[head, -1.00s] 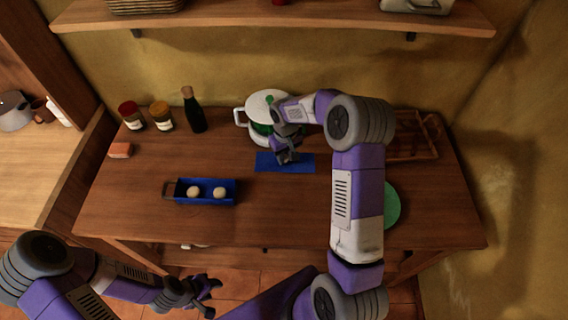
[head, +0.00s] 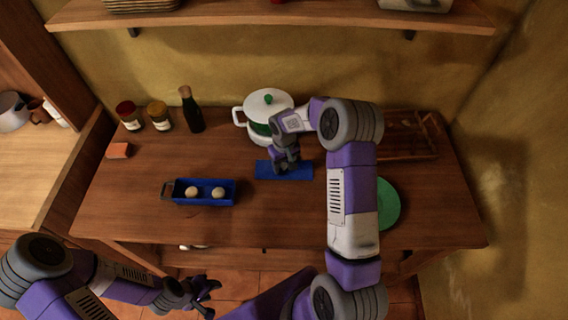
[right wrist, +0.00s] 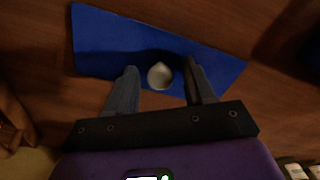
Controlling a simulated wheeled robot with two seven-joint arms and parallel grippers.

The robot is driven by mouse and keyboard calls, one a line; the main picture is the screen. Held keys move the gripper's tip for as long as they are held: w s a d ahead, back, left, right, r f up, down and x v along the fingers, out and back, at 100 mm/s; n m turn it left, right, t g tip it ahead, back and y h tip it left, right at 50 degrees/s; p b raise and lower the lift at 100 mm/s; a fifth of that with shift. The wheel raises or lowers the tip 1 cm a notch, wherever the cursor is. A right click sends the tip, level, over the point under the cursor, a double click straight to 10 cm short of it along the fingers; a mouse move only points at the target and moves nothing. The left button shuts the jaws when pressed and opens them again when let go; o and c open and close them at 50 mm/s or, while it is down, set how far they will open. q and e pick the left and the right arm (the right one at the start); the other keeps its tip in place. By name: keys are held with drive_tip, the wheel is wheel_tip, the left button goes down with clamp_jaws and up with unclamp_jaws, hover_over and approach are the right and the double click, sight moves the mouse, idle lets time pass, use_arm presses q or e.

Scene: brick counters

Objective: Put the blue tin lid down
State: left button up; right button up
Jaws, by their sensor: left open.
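The blue tin lid (head: 265,170) is a flat blue rectangle that appears to lie on the wooden counter, in front of the white pot. In the right wrist view the lid (right wrist: 100,40) shows a pale round knob (right wrist: 160,75). My right gripper (head: 287,162) is over the lid. In the right wrist view its fingers (right wrist: 160,84) stand on either side of the knob with a gap at each side, so it looks open. The open blue tin (head: 205,203) holds two pale round things. My left gripper (head: 212,291) is open and empty, low in front of the counter.
Two jars and a dark bottle (head: 193,112) stand at back left. A wooden tray (head: 405,155) and a green disc (head: 388,207) are to the right. The counter between tin and lid is clear.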

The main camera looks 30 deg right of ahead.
sight(284, 165)
drive_tip(key=shift+r, duration=0.2)
wheel_tip(284, 165, up, 12)
drive_tip(key=p, duration=0.1)
idle(0.4)
drive_tip(key=shift+r, duration=0.1)
idle(0.3)
